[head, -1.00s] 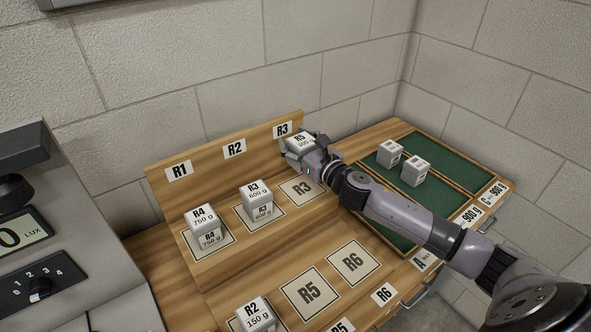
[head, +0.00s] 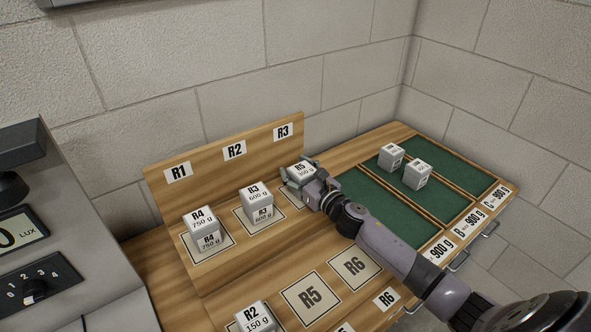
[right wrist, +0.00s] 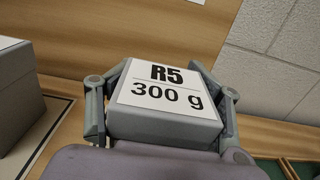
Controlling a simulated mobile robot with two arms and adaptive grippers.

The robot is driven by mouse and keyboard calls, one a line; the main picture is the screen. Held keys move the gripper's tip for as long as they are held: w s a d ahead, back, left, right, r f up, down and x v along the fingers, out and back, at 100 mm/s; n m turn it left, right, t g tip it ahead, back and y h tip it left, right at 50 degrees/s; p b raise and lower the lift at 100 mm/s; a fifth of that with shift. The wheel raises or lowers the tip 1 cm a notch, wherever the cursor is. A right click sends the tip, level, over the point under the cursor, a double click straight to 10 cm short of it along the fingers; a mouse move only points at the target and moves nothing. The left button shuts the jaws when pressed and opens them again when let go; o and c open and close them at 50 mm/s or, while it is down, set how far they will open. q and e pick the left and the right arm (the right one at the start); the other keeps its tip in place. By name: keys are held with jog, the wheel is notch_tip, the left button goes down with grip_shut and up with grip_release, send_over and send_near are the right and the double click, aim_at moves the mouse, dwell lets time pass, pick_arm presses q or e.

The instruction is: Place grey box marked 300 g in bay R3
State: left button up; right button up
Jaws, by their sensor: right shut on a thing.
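My right gripper (head: 302,182) is shut on a grey box (head: 304,172) with a white top label reading R5, 300 g. In the right wrist view the grey box (right wrist: 165,105) sits level between the two fingers, its label facing up. The box is at bay R3, the rightmost place on the raised wooden shelf, below the R3 sign (head: 283,132). The bay's pale pad (head: 292,199) is mostly hidden by the gripper and box. I cannot tell whether the box touches it. My left gripper is not in view.
Left of the held box stand a box marked R3 600 g (head: 257,205) and one marked R4 750 g (head: 204,230). Lower pads R5 (head: 312,297) and R6 (head: 354,269) are empty. Two grey boxes (head: 391,157) (head: 416,175) sit in green compartments at right.

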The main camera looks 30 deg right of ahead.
jog(key=o, duration=1.6)
jog(key=shift+f, duration=0.1)
jog(key=shift+o, duration=0.2)
jog(key=s, duration=0.3)
jog(key=s+d+b, duration=0.1)
jog(key=s, duration=0.3)
jog(key=s+b, duration=0.1)
jog(key=s, duration=0.2)
jog(key=shift+s+d, duration=0.15)
jog(key=shift+d, duration=0.05)
jog(key=shift+s+d+r, duration=0.1)
jog(key=shift+s+r, duration=0.1)
jog(key=shift+s, duration=0.6)
